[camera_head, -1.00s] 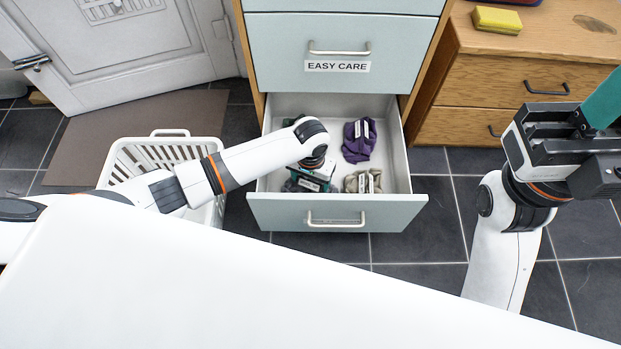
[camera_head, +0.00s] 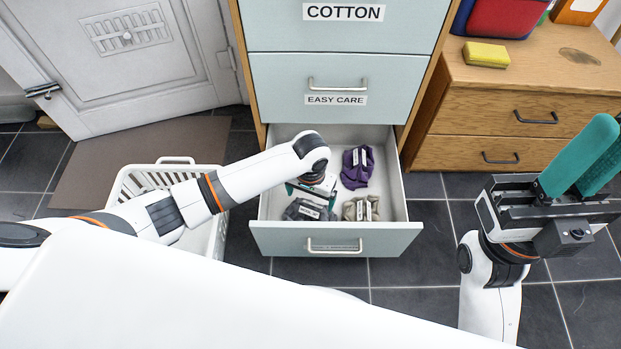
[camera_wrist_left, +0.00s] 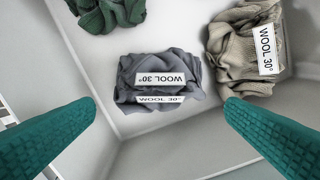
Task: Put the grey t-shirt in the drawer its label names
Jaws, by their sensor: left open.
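The grey t-shirt (camera_head: 306,210) lies crumpled inside the open bottom drawer (camera_head: 392,232), near its front left. In the left wrist view the grey t-shirt (camera_wrist_left: 155,70) shows its label, WOOL 30°. My left gripper (camera_head: 312,192) is above it, open; its teal fingers (camera_wrist_left: 160,125) are apart and not touching the shirt. The open drawer's own front label is too foreshortened to read. Closed drawers above read EASY CARE (camera_head: 375,72) and COTTON (camera_head: 420,30). My right gripper (camera_head: 590,165) is at the right, away from the drawer; its fingers overlap in view.
A purple garment (camera_head: 356,168), a beige one (camera_head: 360,208) and a dark green one (camera_wrist_left: 105,15) also lie in the drawer. A white basket (camera_head: 125,190) stands left of it. A wooden chest (camera_head: 470,110) with a yellow sponge (camera_head: 486,54) is at the right.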

